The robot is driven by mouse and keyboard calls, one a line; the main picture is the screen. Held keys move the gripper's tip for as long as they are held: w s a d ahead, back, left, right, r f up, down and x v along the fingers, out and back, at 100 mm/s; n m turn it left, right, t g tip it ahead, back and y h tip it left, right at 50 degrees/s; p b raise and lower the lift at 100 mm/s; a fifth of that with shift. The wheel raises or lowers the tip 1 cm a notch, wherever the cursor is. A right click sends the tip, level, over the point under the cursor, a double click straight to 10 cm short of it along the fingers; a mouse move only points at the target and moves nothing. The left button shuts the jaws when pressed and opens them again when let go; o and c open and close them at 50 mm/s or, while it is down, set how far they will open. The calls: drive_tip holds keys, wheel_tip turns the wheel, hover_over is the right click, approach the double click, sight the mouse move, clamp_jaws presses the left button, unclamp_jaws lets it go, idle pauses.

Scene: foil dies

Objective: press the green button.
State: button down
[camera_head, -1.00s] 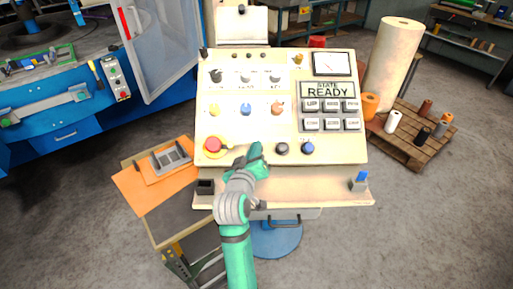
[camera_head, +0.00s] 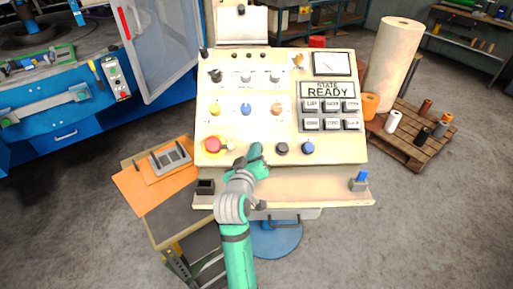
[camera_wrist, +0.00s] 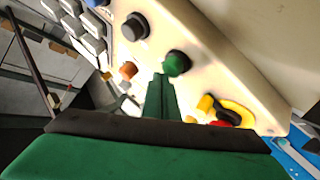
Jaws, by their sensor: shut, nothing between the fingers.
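The green button (camera_wrist: 177,63) is a round dark-green cap on the cream control panel (camera_head: 334,152). It shows in the wrist view just beyond my fingertips.
A red stop button (camera_head: 212,144) on a yellow base is left of my gripper. A dark button (camera_head: 282,149) and a blue button (camera_head: 308,147) are to its right. A side table with orange sheets (camera_head: 140,190) stands at left.

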drive_tip(key=shift+w+f, duration=0.3)
drive_tip(key=shift+f, duration=0.15)
idle(0.8)
drive_tip(key=shift+s+r, duration=0.1)
drive_tip(key=shift+r, duration=0.05)
drive_tip(key=shift+s+r, duration=0.45)
drive_tip(key=shift+r, duration=0.2)
drive_tip(key=shift+s+r, duration=0.75)
drive_tip(key=shift+r, duration=0.3)
drive_tip(key=shift+s+r, duration=0.7)
drive_tip(key=shift+r, duration=0.3)
